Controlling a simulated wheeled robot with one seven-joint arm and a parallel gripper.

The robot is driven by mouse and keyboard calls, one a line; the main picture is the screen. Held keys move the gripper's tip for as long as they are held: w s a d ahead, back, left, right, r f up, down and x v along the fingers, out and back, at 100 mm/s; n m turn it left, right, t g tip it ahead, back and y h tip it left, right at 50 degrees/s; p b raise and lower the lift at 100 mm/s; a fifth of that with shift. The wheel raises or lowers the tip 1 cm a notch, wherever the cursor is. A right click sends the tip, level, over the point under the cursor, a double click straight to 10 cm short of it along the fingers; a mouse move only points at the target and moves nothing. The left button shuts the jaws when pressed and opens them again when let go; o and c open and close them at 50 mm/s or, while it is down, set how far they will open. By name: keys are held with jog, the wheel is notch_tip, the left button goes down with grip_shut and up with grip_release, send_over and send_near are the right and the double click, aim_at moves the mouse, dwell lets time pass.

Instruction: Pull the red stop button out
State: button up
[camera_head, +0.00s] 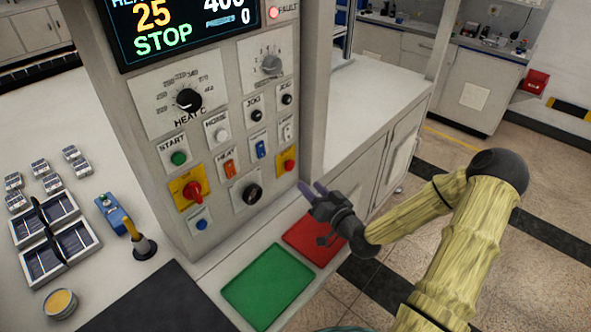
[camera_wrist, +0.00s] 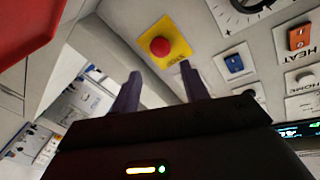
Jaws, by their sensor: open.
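The red stop button (camera_head: 290,165) sits on a yellow plate at the lower right of the grey control panel. In the wrist view the red button (camera_wrist: 160,46) and its yellow plate (camera_wrist: 177,42) show ahead of the fingers, between their lines. My gripper (camera_head: 312,188) is at the panel's right edge, just right of and below the button. Its two purple fingers are spread and empty, also seen in the wrist view (camera_wrist: 160,72). There is a visible gap between fingertips and button. Whether the button is pressed in is not clear.
A red tray (camera_head: 305,240) and a green tray (camera_head: 265,285) lie below. The display (camera_head: 185,30) reads STOP.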

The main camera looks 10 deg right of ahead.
aim_at(292, 167)
jog(key=p+x, duration=0.2)
jog(key=x, duration=0.7)
jog(key=shift+w+a, duration=0.15)
jog(key=shift+w, duration=0.05)
jog(key=c, duration=0.7)
jog(key=shift+s+d, duration=0.4)
jog(key=shift+s, duration=0.15)
jog(key=o, duration=1)
jog(key=shift+w, duration=0.1)
